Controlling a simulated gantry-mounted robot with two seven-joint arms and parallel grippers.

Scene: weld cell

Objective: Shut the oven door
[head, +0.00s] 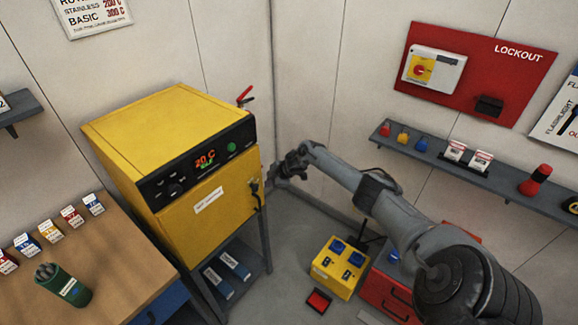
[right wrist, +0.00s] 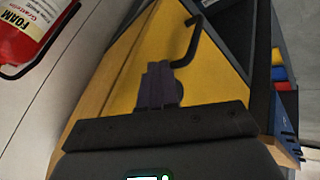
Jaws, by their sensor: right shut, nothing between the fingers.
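The yellow oven (head: 165,135) stands on a dark stand, with a black control panel reading 20 C. Its yellow door (head: 212,212) faces front, with a white label and a dark handle (head: 256,192) at its right edge. The door looks flush or nearly so; I cannot tell whether a small gap is left. My right gripper (head: 281,171) is shut and empty, just right of the oven near the door's handle side. In the right wrist view its fingers (right wrist: 158,82) point at a yellow surface (right wrist: 130,85), below a bent black handle (right wrist: 188,42). Contact is unclear. My left gripper is out of view.
A wooden bench (head: 115,255) with boxes and a green canister (head: 63,285) stands left. A yellow box with blue sockets (head: 341,267) and a red case (head: 392,293) stand on the floor below my right arm. A shelf (head: 480,180) runs along the right wall.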

